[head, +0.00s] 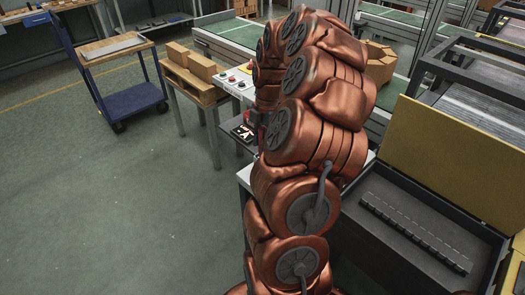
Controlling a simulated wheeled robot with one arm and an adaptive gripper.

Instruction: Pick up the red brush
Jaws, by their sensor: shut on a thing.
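My gripper (262,120) shows only as a small dark part at the end of my copper arm, low beside the small workbench in the head view. It is shut on a small red thing (249,117), which looks like the red brush. My arm hides most of the gripper and part of the brush. The fingertips and the brush's bristles cannot be made out.
Left of my gripper is a wooden pallet with cardboard boxes (201,66). A dark tray with light pieces (243,132) lies just below. A blue cart (133,100) stands at left. An open dark case (415,225) is at right. The left floor is clear.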

